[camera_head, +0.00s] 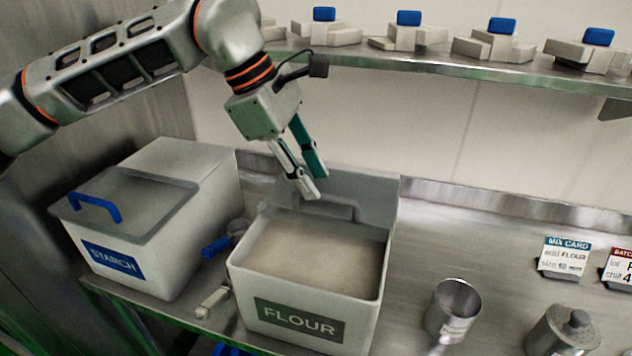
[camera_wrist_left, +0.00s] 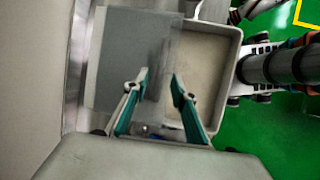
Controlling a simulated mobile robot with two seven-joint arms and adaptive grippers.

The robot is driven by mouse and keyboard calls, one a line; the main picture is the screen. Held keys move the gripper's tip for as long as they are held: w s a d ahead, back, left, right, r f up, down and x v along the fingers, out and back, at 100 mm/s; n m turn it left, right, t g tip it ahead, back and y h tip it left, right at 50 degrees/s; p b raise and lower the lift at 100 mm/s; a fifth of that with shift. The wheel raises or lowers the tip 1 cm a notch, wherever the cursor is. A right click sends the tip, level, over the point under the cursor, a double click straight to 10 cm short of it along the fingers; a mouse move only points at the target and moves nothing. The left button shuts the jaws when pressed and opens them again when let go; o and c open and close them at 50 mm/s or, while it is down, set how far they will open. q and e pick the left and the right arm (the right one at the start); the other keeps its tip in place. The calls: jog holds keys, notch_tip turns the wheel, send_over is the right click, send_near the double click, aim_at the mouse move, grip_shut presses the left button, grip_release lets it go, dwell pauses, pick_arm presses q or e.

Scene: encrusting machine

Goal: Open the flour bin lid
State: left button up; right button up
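The flour bin (camera_head: 256,286) is a pale box with a dark FLOUR label, standing on the steel counter. Its top is uncovered and pale flour (camera_head: 315,255) shows inside. Its grey lid (camera_head: 372,198) is raised at the back edge, with a grey handle (camera_head: 338,211) on the side facing me. My left gripper (camera_head: 308,192) is at the raised lid, by the handle. In the left wrist view my left gripper (camera_wrist_left: 156,84) has its fingers apart, one on each side of the handle (camera_wrist_left: 157,68); contact cannot be told. My right gripper cannot be made out.
The starch bin (camera_head: 190,265), closed with a blue handle (camera_head: 88,203), stands to the left. A blue-handled tool (camera_head: 217,246) lies between the bins. A metal cup (camera_head: 453,308) and a lidded can (camera_head: 565,335) stand to the right. A shelf (camera_head: 430,62) runs above.

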pick_arm(q)
jog(key=v, duration=0.9)
jog(key=shift+r, duration=0.3)
jog(key=shift+a, duration=0.1)
